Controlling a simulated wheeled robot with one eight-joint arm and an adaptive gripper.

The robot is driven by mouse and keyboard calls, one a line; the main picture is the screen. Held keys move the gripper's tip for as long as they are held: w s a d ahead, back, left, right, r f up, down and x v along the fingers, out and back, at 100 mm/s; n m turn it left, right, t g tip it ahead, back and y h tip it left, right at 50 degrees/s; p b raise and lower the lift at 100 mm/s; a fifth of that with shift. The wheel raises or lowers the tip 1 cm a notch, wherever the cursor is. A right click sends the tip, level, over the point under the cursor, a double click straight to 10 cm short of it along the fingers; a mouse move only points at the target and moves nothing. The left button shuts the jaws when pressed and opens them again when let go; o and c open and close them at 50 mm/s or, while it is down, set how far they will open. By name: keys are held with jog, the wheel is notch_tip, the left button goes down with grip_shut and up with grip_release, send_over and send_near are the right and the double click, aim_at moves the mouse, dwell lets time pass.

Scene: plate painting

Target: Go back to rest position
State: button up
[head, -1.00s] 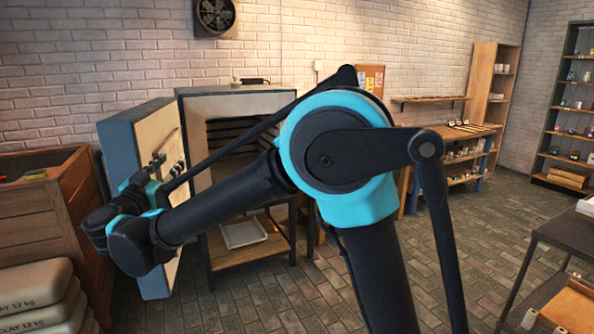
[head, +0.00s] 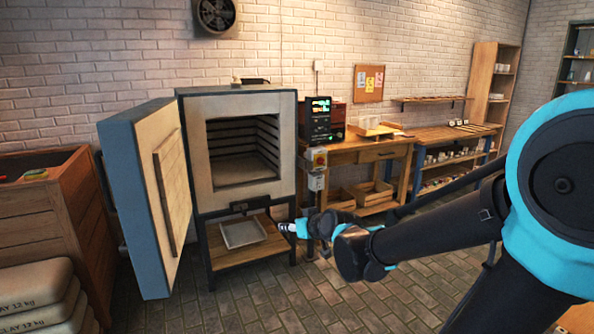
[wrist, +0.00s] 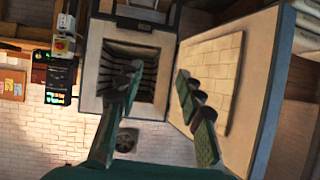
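My gripper (head: 298,228) shows small in the head view, in front of the kiln's right front leg and well below the chamber opening. In the wrist view, which is upside down, my gripper (wrist: 158,75) has its two dark fingers spread apart with nothing between them. The kiln (head: 290,150) stands open, its door (head: 150,190) swung out to the left. It also shows in the wrist view (wrist: 97,65). The chamber looks empty.
A grey tray (head: 242,233) lies on the kiln's lower shelf. A wooden workbench (head: 370,152) and a control box (head: 318,118) stand right of the kiln. Clay bags (head: 35,290) and a wooden crate (head: 50,205) are at left. The brick floor in front is clear.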

jog(key=s+d+f+m+g+h, duration=0.5)
jog(key=s+d+f+g+h, duration=0.1)
jog(key=s+d+f, duration=1)
jog(key=s+d, duration=0.2)
jog(key=d, duration=0.2)
jog(key=shift+s+d+g, duration=0.2)
jog(key=shift+s+g, duration=0.1)
jog(key=shift+s, duration=0.1)
